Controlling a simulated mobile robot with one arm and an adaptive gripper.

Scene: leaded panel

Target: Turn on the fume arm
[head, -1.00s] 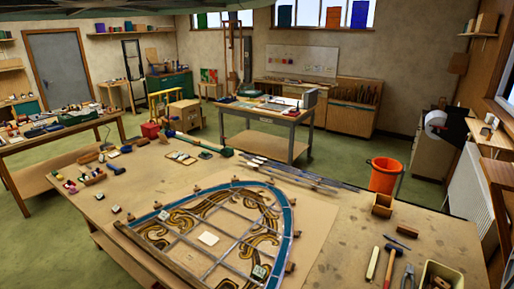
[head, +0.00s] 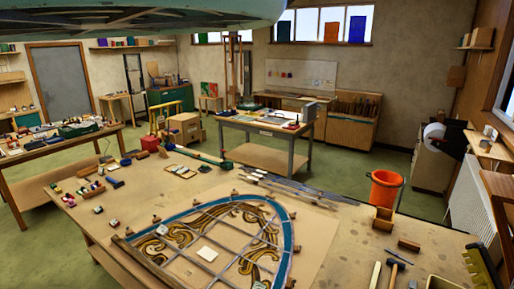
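I cannot clearly pick out the fume arm or any switch for it. A large pale teal shape (head: 170,14) with a ribbed underside hangs across the top left of the head view, close to the camera. I cannot tell whether it is the fume arm's hood. My gripper is not in view.
A large workbench (head: 335,243) fills the foreground, with a leaded panel (head: 285,237) and hand tools on it. An orange bucket (head: 385,188) stands beyond its right side. A smaller table (head: 262,124) stands behind. Green floor (head: 345,168) shows clear between them.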

